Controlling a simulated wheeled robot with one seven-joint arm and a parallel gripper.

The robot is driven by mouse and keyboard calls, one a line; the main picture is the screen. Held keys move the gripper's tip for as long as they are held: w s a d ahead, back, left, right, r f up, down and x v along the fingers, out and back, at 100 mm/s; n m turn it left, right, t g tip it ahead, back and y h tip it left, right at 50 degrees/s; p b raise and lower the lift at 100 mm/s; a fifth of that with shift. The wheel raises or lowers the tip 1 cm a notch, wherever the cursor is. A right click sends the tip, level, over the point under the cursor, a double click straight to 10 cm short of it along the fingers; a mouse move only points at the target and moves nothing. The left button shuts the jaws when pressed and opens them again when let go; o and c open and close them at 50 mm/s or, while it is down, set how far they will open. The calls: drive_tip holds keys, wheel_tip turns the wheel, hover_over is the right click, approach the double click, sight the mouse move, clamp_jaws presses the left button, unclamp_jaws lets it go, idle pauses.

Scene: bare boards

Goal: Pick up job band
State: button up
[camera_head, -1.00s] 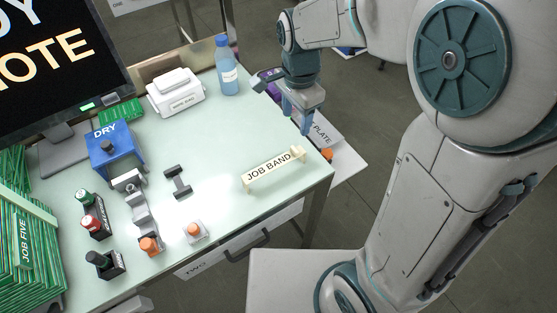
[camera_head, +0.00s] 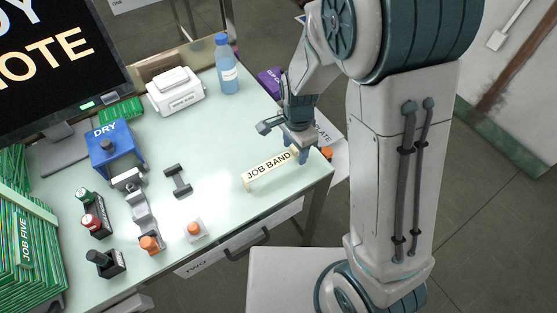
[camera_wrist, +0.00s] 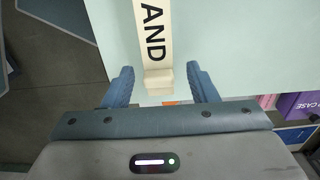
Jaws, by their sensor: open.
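The job band (camera_head: 268,171) is a cream strip with black "JOB BAND" lettering. It stands on short end feet near the right front corner of the pale table. In the wrist view its "AND" end (camera_wrist: 153,40) points down between my fingers. My gripper (camera_head: 297,153) is at the band's right end, just over the table. In the wrist view my gripper (camera_wrist: 162,84) is open, with one blue finger on each side of the band's end block and a gap on both sides. Whether the fingertips reach the tabletop cannot be told.
The pale table (camera_head: 225,215) is clear around the band. A blue bottle (camera_head: 227,65) and white box (camera_head: 175,92) stand behind. A purple case (camera_head: 270,82) is beyond the table edge.

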drive_tip(key=shift+f, duration=0.3)
drive_tip(key=c, duration=1)
drive_tip(key=shift+r, duration=0.1)
drive_tip(key=shift+c, duration=0.2)
